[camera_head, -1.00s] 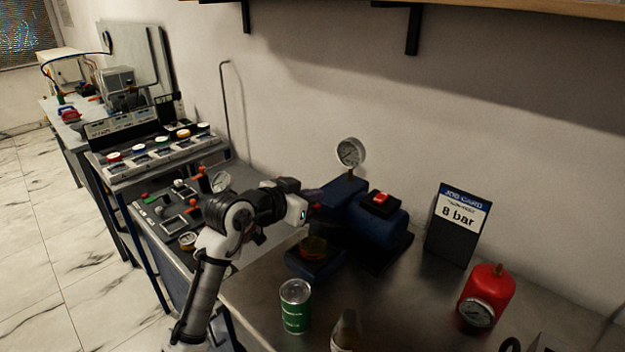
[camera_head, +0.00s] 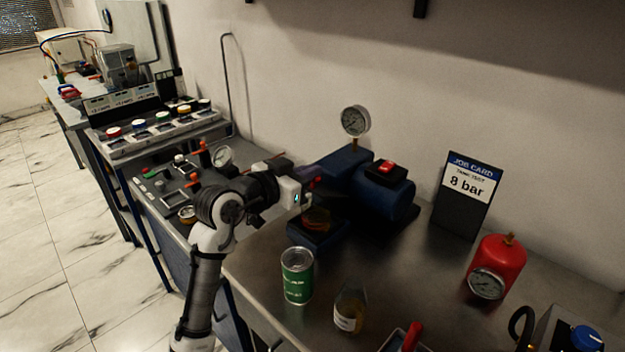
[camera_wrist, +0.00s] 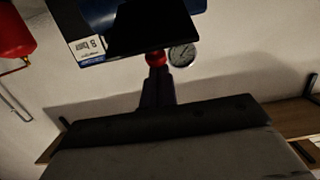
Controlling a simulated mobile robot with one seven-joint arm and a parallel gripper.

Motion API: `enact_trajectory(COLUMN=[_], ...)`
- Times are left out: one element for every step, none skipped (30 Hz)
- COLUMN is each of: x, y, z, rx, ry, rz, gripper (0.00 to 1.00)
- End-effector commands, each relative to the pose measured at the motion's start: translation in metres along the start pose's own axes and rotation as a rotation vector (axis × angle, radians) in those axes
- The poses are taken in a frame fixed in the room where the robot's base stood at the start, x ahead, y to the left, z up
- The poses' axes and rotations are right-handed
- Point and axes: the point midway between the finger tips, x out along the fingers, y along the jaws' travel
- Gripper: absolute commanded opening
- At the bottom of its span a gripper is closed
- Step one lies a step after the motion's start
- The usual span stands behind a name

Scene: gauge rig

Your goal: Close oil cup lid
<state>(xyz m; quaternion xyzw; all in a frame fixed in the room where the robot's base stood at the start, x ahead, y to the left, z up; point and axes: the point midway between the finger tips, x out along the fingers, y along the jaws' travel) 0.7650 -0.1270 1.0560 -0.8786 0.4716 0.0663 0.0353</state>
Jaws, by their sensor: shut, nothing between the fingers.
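An amber oil cup (camera_head: 317,219) sits at the front of the blue pump (camera_head: 345,170). My gripper (camera_head: 312,184) is beside the pump, just above the cup, with dark fingers that blend into the background. A small red part shows at the fingertips. In the wrist view my gripper (camera_wrist: 156,70) is shut and empty, its tips at or just in front of a red knob (camera_wrist: 156,58). A black panel (camera_wrist: 150,30) lies beyond the knob. I cannot tell if this panel is the lid, or whether the tips touch the knob.
A pressure gauge (camera_head: 355,121) rises from the pump. A green can (camera_head: 297,275) and a small labelled bottle (camera_head: 349,311) stand in front on the bench. The job card (camera_head: 466,195) and a red tank (camera_head: 496,266) are at right. Bare bench lies between them.

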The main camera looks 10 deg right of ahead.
Motion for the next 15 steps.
enact_trajectory(x=[0.0, -0.001, -0.003, -0.005, -0.006, -0.008, -0.009, -0.011, -0.012, -0.013, -0.014, -0.016, -0.017, -0.018, -0.019], y=[0.001, 0.001, 0.001, 0.001, 0.001, 0.001, 0.001, 0.001, 0.001, 0.001, 0.001, 0.001, 0.001, 0.001, 0.001], z=[0.016, 0.018, 0.021, 0.024, 0.026, 0.028, 0.03, 0.032, 0.034, 0.036, 0.037, 0.038, 0.039, 0.041, 0.043], rx=[-0.002, -0.001, -0.002, -0.002, -0.002, -0.001, -0.002, -0.003, -0.003, -0.002, -0.003, 0.002, 0.003, 0.003, 0.003], ry=[0.034, 0.055, 0.081, 0.102, 0.123, 0.15, 0.169, 0.19, 0.216, 0.235, 0.254, 0.253, 0.25, 0.25, 0.249], rz=[0.002, 0.002, 0.001, 0.002, 0.002, 0.002, 0.001, 0.001, 0.002, 0.002, 0.001, 0.0, 0.001, 0.001, 0.001], gripper=[0.0, 0.0, 0.0, 0.0, 0.0, 0.0, 0.0, 0.0, 0.0, 0.0, 0.0, 0.0, 0.0, 0.0, 0.0])
